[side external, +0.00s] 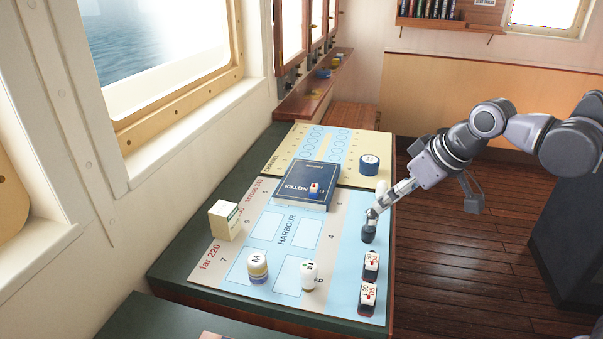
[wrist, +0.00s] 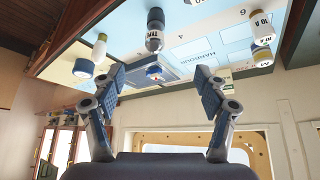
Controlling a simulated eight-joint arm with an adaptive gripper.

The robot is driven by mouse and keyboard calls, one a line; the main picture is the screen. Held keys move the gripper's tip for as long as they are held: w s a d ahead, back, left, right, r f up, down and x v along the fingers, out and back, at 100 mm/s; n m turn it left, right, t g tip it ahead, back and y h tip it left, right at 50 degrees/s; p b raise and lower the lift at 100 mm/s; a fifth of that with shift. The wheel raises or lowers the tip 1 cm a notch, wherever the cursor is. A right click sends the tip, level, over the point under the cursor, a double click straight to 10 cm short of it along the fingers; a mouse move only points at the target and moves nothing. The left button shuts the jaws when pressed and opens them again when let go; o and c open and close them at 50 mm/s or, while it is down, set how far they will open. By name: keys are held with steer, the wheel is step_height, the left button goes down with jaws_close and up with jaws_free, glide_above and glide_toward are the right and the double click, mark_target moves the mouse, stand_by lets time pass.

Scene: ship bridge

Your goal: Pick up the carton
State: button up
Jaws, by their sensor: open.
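The carton (side external: 225,220) is a small cream box with a greenish top edge. In the side external view it stands upright at the left edge of the chart, near the window wall. My gripper (side external: 380,203) is over the right side of the table, well to the right of the carton and apart from it. In the wrist view my gripper (wrist: 159,82) has its two fingers spread wide with nothing between the pads.
Window wall borders the left.

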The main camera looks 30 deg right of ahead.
steer(key=w+a+r+n, duration=0.2)
steer(key=w+a+r, duration=0.1)
steer(key=w+a, duration=0.35)
steer(key=n+g+y, duration=0.2)
steer(key=n+g, duration=0.1)
steer(key=n, duration=0.1)
glide_above(224, 209)
steer(key=s+d, duration=0.2)
step_height(224, 209, down, 6)
steer(key=x, duration=0.6)
steer(key=shift+a, duration=0.2)
steer(key=shift+x, duration=2.55)
steer(key=shift+w, duration=0.2)
steer(key=c, duration=1.3)
